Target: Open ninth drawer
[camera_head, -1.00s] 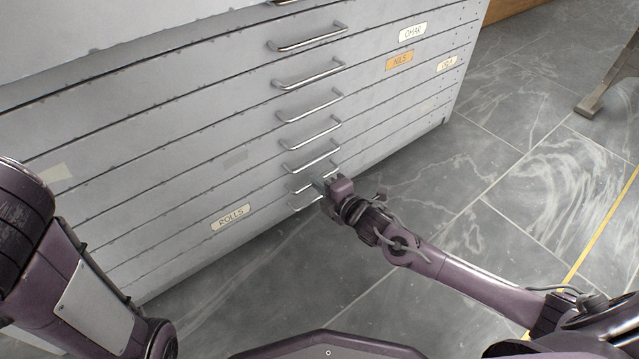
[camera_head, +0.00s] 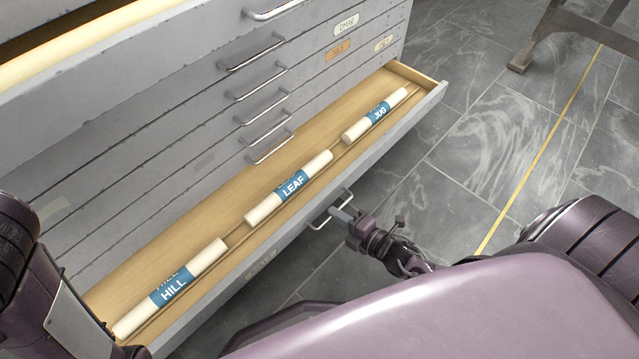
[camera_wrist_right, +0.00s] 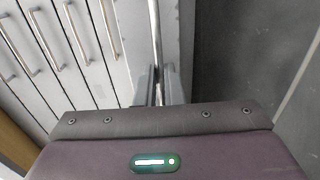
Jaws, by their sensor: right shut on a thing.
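A low, wide drawer (camera_head: 405,116) of the grey flat-file cabinet stands pulled out, its wooden inside showing. My right gripper (camera_head: 338,213) is shut on that drawer's bar handle (camera_head: 316,223). In the right wrist view the handle (camera_wrist_right: 155,40) runs between the two fingers (camera_wrist_right: 158,88). Inside the drawer lie three rolled papers with blue labels: HILL (camera_head: 173,287), LEAF (camera_head: 290,187) and JUG (camera_head: 375,115). Only part of my left arm shows at the left edge; its gripper is out of view.
Several shut drawers with bar handles (camera_head: 252,53) rise above the open one. Another drawer (camera_head: 70,45) at the upper left also stands open. A bench leg (camera_head: 522,58) is at the upper right. The marble floor (camera_head: 470,150) right of the cabinet is clear.

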